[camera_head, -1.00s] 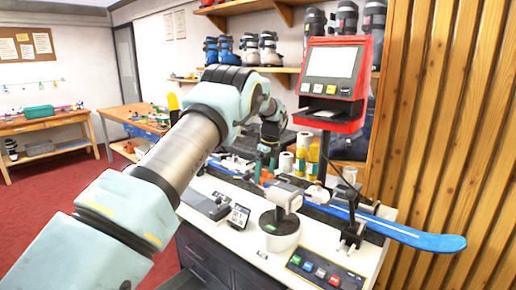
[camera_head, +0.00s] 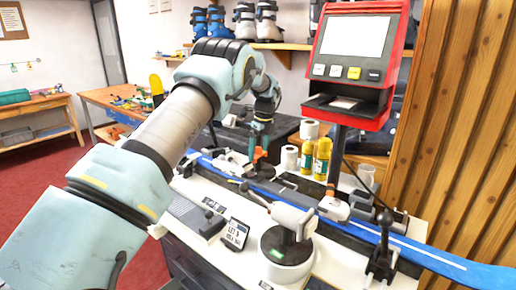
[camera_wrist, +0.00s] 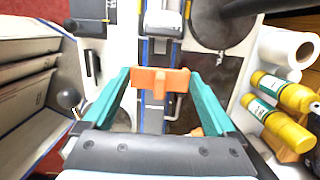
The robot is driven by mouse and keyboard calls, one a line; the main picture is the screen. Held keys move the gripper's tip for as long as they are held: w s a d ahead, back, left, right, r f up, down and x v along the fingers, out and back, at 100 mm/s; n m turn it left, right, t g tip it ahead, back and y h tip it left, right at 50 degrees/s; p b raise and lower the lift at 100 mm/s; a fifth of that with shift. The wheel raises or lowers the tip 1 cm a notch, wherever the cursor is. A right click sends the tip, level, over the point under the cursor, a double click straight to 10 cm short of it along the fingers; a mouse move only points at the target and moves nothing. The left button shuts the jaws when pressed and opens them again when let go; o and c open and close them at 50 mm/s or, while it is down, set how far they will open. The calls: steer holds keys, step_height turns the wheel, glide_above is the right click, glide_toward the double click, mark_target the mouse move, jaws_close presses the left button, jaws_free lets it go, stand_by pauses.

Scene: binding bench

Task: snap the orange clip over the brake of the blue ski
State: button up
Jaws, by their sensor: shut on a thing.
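My gripper (camera_wrist: 160,82) has two teal fingers closed on the ends of the orange clip (camera_wrist: 160,78), which spans between them. In the head view my gripper (camera_head: 261,138) hangs over the far part of the blue ski (camera_head: 440,258), with a bit of orange at its tip. The ski lies lengthwise along the bench. In the wrist view the clip is over the ski's blue strip (camera_wrist: 147,60), near grey and white binding parts (camera_wrist: 162,20). I cannot tell whether the clip touches the brake, which I cannot make out clearly.
Yellow bottles (camera_head: 322,158) and white rolls (camera_head: 290,158) stand just right of my gripper. A red terminal (camera_head: 372,108) rises behind the ski. A black clamp (camera_head: 383,250) with a ball-ended lever is at the near right, and a round device (camera_head: 288,255) stands in front.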

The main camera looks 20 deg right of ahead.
steer(key=b, duration=0.1)
glide_above(258, 178)
steer(key=shift+s+f, duration=0.2)
steer(key=shift+f, duration=3.1)
steer(key=o, duration=0.9)
steer(key=c, duration=0.9)
steer(key=shift+f+b, duration=1)
steer(key=shift+f, duration=1)
steer(key=o, duration=1.1)
steer(key=shift+o, duration=0.2)
